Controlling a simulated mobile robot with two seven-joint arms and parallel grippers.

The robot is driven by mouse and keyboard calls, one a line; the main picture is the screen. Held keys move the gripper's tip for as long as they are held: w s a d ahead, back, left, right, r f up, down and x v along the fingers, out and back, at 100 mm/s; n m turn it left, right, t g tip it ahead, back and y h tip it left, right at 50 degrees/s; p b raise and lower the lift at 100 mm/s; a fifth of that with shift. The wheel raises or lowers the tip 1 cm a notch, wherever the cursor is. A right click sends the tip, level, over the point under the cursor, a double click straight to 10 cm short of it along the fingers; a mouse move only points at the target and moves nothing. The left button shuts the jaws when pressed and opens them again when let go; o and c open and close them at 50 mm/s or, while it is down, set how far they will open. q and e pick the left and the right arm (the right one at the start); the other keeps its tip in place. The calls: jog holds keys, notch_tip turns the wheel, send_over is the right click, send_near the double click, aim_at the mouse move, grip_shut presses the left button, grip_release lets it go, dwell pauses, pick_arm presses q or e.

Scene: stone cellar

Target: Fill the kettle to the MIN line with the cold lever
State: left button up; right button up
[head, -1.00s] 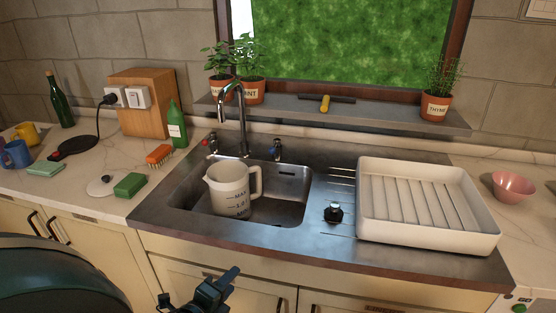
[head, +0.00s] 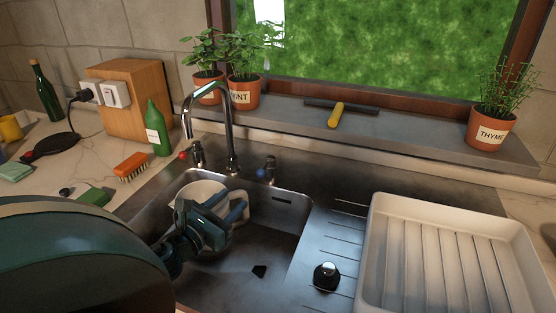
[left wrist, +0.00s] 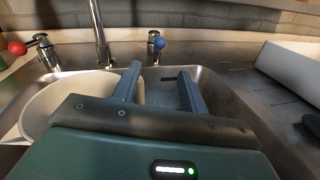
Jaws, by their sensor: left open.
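The white kettle (head: 196,190) stands in the left part of the sink under the tap (head: 230,118); its MIN line is hidden behind my gripper. In the left wrist view the kettle's wide rim (left wrist: 66,95) shows at the left. My left gripper (head: 226,207) is open in front of the kettle, near its handle side; I cannot tell whether it touches. In the left wrist view its two fingers (left wrist: 158,82) point toward the tap's base. The blue-marked cold lever (head: 266,171) is right of the spout, and it also shows in the left wrist view (left wrist: 158,43). The red-marked lever (head: 190,155) is left. My right gripper is out of view.
A white drying tray (head: 385,265) stands right of the sink, with a dark plug-like knob (head: 327,275) on the drainboard. A green bottle (head: 157,128) and orange brush (head: 131,166) are at left. Potted plants (head: 491,130) line the sill. The sink's right part is free.

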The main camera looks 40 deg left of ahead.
aim_at(258, 175)
pick_arm(q)
jog(key=w, duration=0.4)
jog(key=w+a, duration=0.1)
jog(key=w, duration=0.7)
jog(key=shift+w+a+r+p, duration=0.1)
jog(key=shift+a+r+p, duration=0.05)
jog(key=shift+a+p, duration=0.15)
jog(key=shift+w, duration=0.6)
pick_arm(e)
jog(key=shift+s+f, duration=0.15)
pick_arm(q)
jog(key=shift+c, duration=0.2)
jog(key=c, duration=0.6)
grip_shut()
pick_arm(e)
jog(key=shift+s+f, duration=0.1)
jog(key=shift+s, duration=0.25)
